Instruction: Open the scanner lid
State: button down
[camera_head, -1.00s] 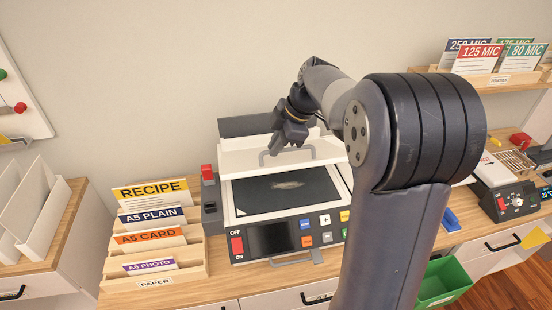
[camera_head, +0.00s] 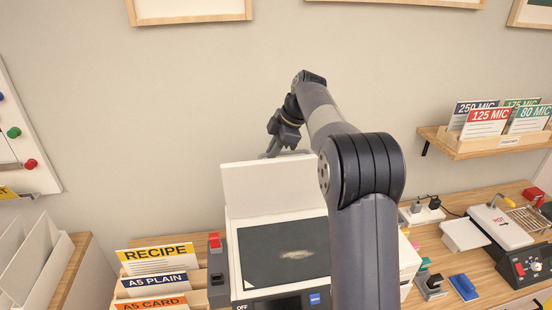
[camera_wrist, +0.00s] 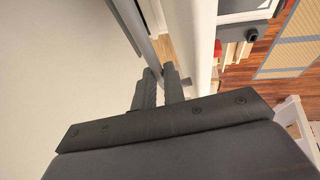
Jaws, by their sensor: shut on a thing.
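The white scanner lid (camera_head: 262,187) stands raised, close to upright, at the back of the scanner (camera_head: 232,262). The dark scanner bed (camera_head: 285,270) lies uncovered with a pale mark on it. My gripper (camera_head: 275,143) is shut on the grey lid handle (camera_head: 268,155) at the lid's top edge. In the wrist view my gripper's two dark fingers (camera_wrist: 160,76) are close together beside the lid's white edge (camera_wrist: 201,60). My arm hides the scanner's right side, and the lower controls are cut off by the picture edge.
A laminator (camera_head: 502,227), a blue block (camera_head: 464,287) and stamps are to the right. A wall shelf (camera_head: 485,143) holds labelled cards. The wall is close behind the lid.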

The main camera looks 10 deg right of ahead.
jog(key=shift+w+f, duration=0.25)
jog(key=shift+w, duration=0.3)
jog(key=shift+w+f, duration=0.2)
jog(key=shift+w, duration=0.3)
jog(key=c, duration=2)
grip_release()
jog(key=o, duration=0.4)
jog(key=shift+w+f, duration=0.1)
jog(key=shift+w, duration=0.2)
jog(key=shift+c, duration=0.2)
jog(key=shift+o, duration=0.8)
jog(key=shift+r, duration=0.3)
jog(key=v, duration=1)
jog(key=shift+s+d+r, duration=0.15)
jog(key=shift+d+r, duration=0.05)
jog(key=shift+r, duration=0.1)
jog(key=shift+f, duration=0.1)
